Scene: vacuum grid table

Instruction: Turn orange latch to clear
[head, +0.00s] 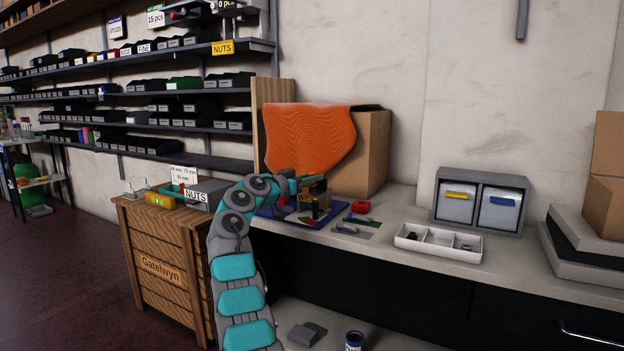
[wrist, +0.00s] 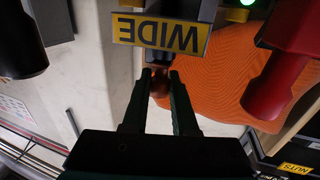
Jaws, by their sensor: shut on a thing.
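My gripper (wrist: 161,76) points at a fixture with a yellow plate (wrist: 161,35) reading WIDE, upside down in the wrist view. The fingers are shut on a small orange-brown piece (wrist: 160,88), seemingly the orange latch, just beyond the plate. Its shape and angle are mostly hidden by the fingertips. In the head view my arm reaches over the blue tray (head: 266,213). A green light (wrist: 240,3) glows at the top of the wrist view.
A red cylinder (wrist: 276,88) and a black cylinder (wrist: 20,45) flank the gripper. An orange cloth (head: 308,135) hangs over a cardboard box (head: 373,150) behind. A white divided tray (head: 438,243) and a grey drawer unit (head: 481,202) stand to the right on the bench.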

